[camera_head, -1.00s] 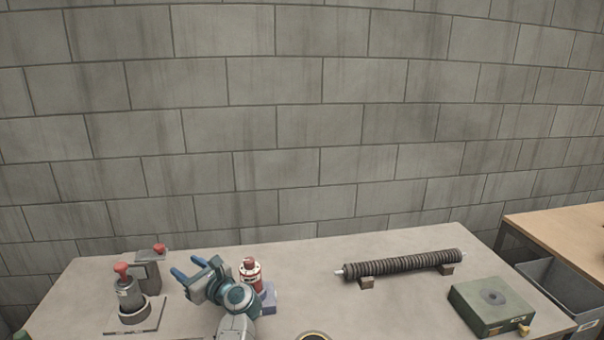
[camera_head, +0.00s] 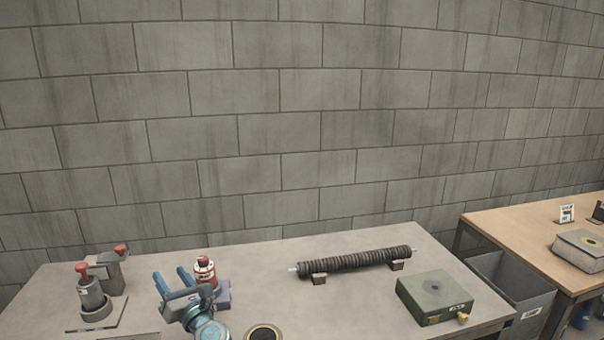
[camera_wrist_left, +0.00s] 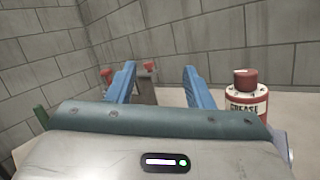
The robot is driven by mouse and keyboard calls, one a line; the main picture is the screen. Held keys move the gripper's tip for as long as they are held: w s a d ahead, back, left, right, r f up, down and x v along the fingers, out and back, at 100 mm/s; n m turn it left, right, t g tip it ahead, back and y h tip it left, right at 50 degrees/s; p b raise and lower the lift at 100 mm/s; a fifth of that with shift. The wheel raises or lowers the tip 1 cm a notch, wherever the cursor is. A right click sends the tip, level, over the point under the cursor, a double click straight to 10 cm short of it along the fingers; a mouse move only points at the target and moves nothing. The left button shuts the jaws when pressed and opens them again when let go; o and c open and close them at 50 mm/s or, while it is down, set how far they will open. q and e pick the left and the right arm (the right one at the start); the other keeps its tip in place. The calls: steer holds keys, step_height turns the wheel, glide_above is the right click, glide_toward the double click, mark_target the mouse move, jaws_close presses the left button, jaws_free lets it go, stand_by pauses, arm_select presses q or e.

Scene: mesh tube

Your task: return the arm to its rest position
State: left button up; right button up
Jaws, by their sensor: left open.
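My left gripper (camera_head: 172,281) is in the lower left of the head view, above the grey table (camera_head: 262,291). Its two blue fingers are spread apart with nothing between them. In the left wrist view the fingers (camera_wrist_left: 158,82) also stand apart and empty. A red and white grease can (camera_head: 205,272) stands just right of the fingers, and it shows at the right in the left wrist view (camera_wrist_left: 246,98). The gripper partly covers the can's lower part in the head view. My right gripper is not in view.
Grey devices with red knobs (camera_head: 91,290) stand at the table's left. A ribbed dark tube (camera_head: 355,260) lies on two small blocks at the back. A green box (camera_head: 434,297) sits at the right. A wooden table (camera_head: 530,240) and grey bin (camera_head: 508,285) stand beyond. A block wall closes the back.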

arm_select(q)
steer(key=s+d+f+m+t+h, duration=0.1)
steer(key=s+d+f+m+h, duration=0.65)
steer(key=m, duration=0.85)
steer(key=s+d+f+m+h, duration=0.2)
steer(key=s+d+m+h, duration=0.45)
steer(key=m+h, duration=0.75)
steer(key=s+a+f+m+g+y, duration=0.3)
steer(key=s+f+m+g, duration=0.45)
steer(key=s, duration=0.55)
steer(key=s+a+f+m+g+y, duration=0.2)
steer(key=s+a, duration=0.1)
steer(key=s, duration=0.5)
steer(key=s+a+f+m+g+y, duration=0.2)
steer(key=s+a+m+g+y, duration=0.15)
steer(key=s, duration=0.45)
steer(key=a+f+n, duration=0.1)
steer(key=a+f, duration=0.2)
steer(key=f, duration=2.6)
steer(key=s+a+f+g+h, duration=0.1)
steer(key=s+f, duration=1.6)
steer(key=f, duration=0.3)
steer(key=shift+a+g, duration=0.15)
steer(key=shift+g, duration=0.15)
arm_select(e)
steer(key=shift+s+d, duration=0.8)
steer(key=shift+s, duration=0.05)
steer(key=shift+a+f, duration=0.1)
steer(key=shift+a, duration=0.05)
